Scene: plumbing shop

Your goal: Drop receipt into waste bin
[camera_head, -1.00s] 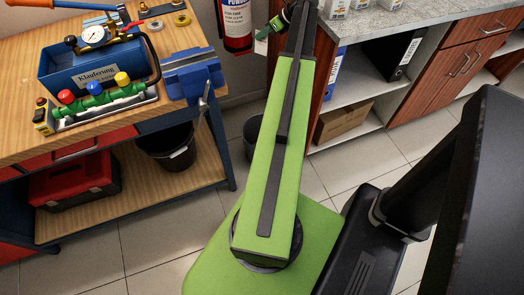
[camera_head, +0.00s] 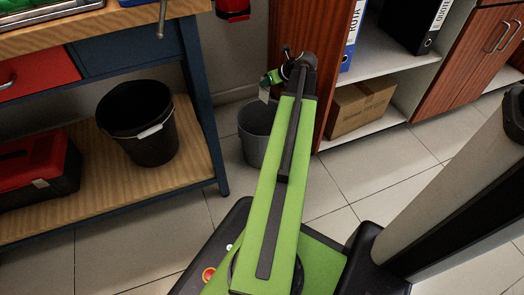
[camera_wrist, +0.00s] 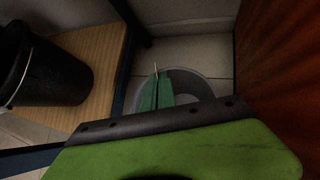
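The grey waste bin (camera_head: 255,150) stands on the floor between the workbench and the wooden cabinet. My gripper (camera_head: 267,86) is above the bin's opening in the head view, partly turned away. A small pale slip, the receipt (camera_head: 264,95), hangs at its fingertips. In the wrist view the green fingers (camera_wrist: 156,92) are together, with the receipt's thin pale edge (camera_wrist: 156,67) showing between them. The bin's round rim (camera_wrist: 203,83) lies beneath the fingers in that view. The gap in height between receipt and bin is hard to judge.
A black bucket (camera_head: 137,125) and a red toolbox (camera_head: 35,170) sit on the workbench's lower shelf (camera_head: 180,185). The cabinet's side panel (camera_head: 330,80) is close to the right of the bin. A cardboard box (camera_head: 362,103) is on its shelf. A fire extinguisher (camera_head: 232,8) hangs behind.

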